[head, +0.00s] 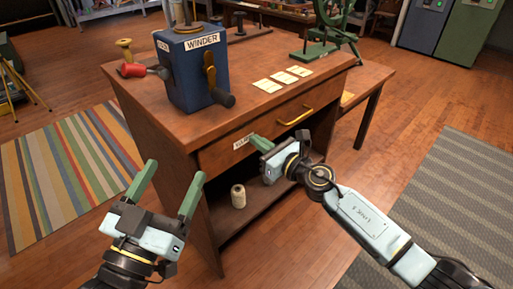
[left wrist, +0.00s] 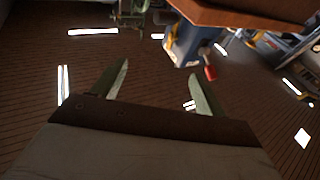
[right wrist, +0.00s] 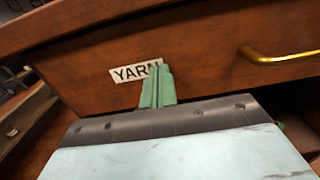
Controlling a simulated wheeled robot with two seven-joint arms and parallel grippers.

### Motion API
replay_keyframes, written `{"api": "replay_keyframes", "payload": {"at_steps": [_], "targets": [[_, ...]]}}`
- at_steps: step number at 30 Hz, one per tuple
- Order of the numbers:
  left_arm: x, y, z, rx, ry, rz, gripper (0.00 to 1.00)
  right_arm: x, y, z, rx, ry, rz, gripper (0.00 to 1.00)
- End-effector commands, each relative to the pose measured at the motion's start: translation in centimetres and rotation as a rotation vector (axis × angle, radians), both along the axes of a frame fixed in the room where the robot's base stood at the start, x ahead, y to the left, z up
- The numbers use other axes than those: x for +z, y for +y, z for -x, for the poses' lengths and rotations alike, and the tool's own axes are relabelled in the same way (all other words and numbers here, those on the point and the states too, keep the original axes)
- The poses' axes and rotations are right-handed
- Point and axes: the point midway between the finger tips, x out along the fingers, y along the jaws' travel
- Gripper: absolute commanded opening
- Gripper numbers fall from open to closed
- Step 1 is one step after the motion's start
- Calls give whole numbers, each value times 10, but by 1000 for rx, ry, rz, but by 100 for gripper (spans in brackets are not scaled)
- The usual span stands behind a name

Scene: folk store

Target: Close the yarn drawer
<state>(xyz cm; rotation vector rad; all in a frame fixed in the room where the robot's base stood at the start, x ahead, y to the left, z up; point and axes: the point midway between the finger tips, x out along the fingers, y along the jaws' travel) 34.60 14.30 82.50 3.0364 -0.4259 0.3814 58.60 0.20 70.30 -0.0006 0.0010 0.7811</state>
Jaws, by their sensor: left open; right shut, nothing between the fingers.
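The yarn drawer (head: 268,132) is in the front of the wooden table, with a brass handle (head: 295,115) on its right part. In the right wrist view the drawer front (right wrist: 205,62) fills the upper half, with the YARN label (right wrist: 130,72) and the brass handle (right wrist: 275,56). My right gripper (head: 255,139) is shut and empty, its tips at the drawer front over the label's right end. Whether they touch, I cannot tell. My left gripper (head: 168,185) is open and empty, left of the table front. From these views I cannot tell how far the drawer stands out.
A blue winder (head: 195,75) with a crank stands on the table top, with several paper cards (head: 283,79) to its right. A yarn spool (head: 238,196) stands on the shelf below the drawer. A striped rug (head: 60,175) lies on the left.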

Motion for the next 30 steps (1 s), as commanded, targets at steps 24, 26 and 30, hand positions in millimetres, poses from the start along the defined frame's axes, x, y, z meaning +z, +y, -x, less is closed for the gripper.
{"api": "replay_keyframes", "payload": {"at_steps": [24, 26, 30], "targets": [[-13, 1, -3, 2, 94, -27, 73, 3, -19, 16, 7, -5, -4, 0], [-20, 2, -4, 6, 137, -41, 73, 3, -28, 25, 10, -2, -2, 0], [-43, 6, -5, 17, 274, -83, 73, 2, -51, 48, 11, -1, 0, 0]]}}
